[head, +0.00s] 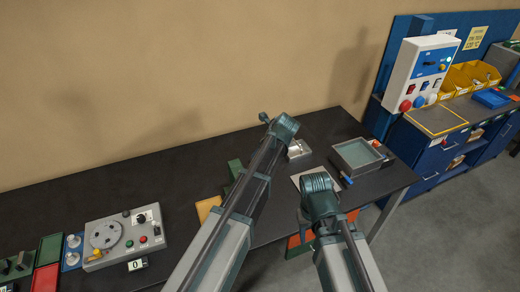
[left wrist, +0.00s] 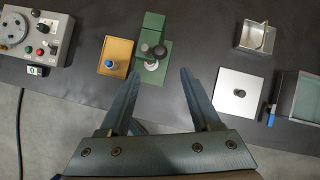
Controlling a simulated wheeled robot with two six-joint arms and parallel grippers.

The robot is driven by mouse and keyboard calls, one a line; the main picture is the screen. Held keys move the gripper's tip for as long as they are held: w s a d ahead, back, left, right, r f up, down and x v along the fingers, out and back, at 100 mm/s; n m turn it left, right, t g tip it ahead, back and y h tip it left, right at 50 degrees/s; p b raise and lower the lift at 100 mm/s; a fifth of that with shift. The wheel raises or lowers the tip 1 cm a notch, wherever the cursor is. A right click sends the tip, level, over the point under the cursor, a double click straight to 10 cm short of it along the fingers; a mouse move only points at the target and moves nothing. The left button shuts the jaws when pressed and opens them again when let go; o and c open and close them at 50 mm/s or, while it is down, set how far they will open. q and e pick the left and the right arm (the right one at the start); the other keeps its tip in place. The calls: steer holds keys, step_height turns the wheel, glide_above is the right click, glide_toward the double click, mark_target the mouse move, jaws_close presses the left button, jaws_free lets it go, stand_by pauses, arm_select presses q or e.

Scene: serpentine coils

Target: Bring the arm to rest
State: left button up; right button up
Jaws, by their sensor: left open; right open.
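My left gripper (left wrist: 159,75) is open and empty in the left wrist view. Its two fingers point towards a green fixture (left wrist: 154,28) with round knobs, and nothing is between them. In the head view my left arm reaches in over the table, and its fingers cannot be made out. My right gripper (head: 320,205) is at the end of the right arm, near the table's front edge. It is open, its fingers are largely hidden, and no held object shows.
On the dark table (head: 140,190) are a grey control box (head: 122,237), a tan board (left wrist: 115,57) with a blue knob, a silver plate (left wrist: 239,92), a small metal tray (left wrist: 255,38) and a grey tray (head: 358,156). A blue workbench (head: 432,150) stands at right.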

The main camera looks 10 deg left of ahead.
arm_select(q)
steer(key=shift+f, duration=0.1)
steer(key=s+d+f+n+g+h+b, duration=0.1)
steer(key=s+d+f+n+b, duration=0.2)
steer(key=s+f+n+b, duration=0.4)
steer(key=s+d+f+n+g+h+b, duration=0.1)
steer(key=s+d+f+n+g+b, duration=0.1)
steer(key=s+f+n+b, duration=0.5)
steer(key=s+d+f+n+g+h+b, duration=0.1)
steer(key=s+d+f+n+b, duration=0.2)
steer(key=s+f+n+b, duration=0.4)
steer(key=s+f+b, duration=0.2)
steer(key=s+f, duration=0.3)
steer(key=s, duration=0.3)
steer(key=shift+s+d+f+n+h+b, duration=0.25)
steer(key=shift+d+f+n+h+b, duration=0.05)
steer(key=shift+f+n+b, duration=0.1)
